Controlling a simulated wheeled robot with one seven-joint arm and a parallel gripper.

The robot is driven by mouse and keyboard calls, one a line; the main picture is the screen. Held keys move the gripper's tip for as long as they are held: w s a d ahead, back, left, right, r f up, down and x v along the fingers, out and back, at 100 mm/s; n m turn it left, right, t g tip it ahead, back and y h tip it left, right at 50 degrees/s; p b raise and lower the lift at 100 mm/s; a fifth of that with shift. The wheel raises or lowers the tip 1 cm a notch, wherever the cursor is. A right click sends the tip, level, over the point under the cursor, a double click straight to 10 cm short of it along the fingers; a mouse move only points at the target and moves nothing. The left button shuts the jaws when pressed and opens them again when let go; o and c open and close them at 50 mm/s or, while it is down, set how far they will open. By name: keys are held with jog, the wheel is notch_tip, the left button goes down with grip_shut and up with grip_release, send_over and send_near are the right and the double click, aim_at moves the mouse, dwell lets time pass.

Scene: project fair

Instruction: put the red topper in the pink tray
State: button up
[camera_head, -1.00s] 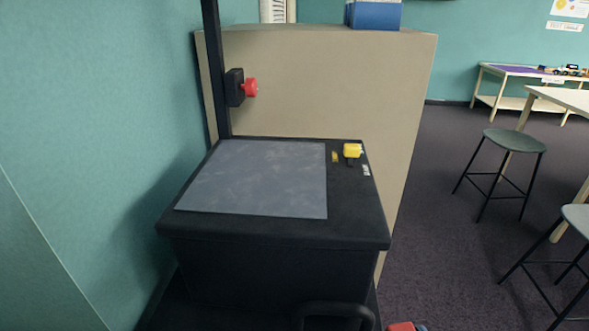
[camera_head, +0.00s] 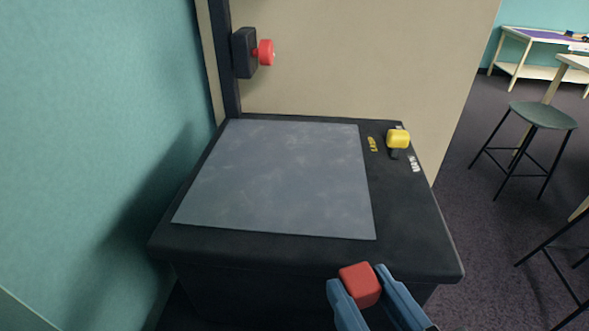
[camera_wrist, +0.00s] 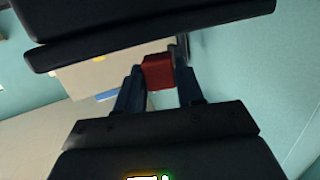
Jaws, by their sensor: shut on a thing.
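My gripper (camera_head: 372,284) is shut on the red topper (camera_head: 359,284), a small red block with rounded edges. It holds the block up in front of the near edge of a black box-like stand in the head view. In the wrist view the red topper (camera_wrist: 158,72) sits between the two blue fingers of my gripper (camera_wrist: 160,85). No pink tray shows in either view.
The black stand (camera_head: 420,220) has a flat grey panel (camera_head: 280,180) and a yellow knob (camera_head: 398,138) on top. A red button (camera_head: 265,52) is on the black post behind. A teal wall is close on the left. Stools (camera_head: 543,115) stand at the right on dark carpet.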

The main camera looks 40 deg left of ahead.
jog(key=b, duration=0.2)
send_near(306, 198)
jog(key=w+a, duration=0.1)
jog(key=a, duration=0.1)
jog(key=w+a+r, duration=0.1)
jog(key=w+a, duration=0.1)
jog(key=shift+w+a+r, duration=0.15)
jog(key=shift+w+a, duration=0.05)
jog(key=shift+a, duration=0.05)
jog(key=x, duration=0.4)
jog(key=shift+w+a+r, duration=0.15)
jog(key=shift+a+r, duration=0.1)
jog(key=shift+r, duration=0.05)
jog(key=shift+d+f, duration=0.1)
jog(key=shift+f, duration=0.05)
jog(key=shift+f, duration=0.15)
jog(key=o, duration=1)
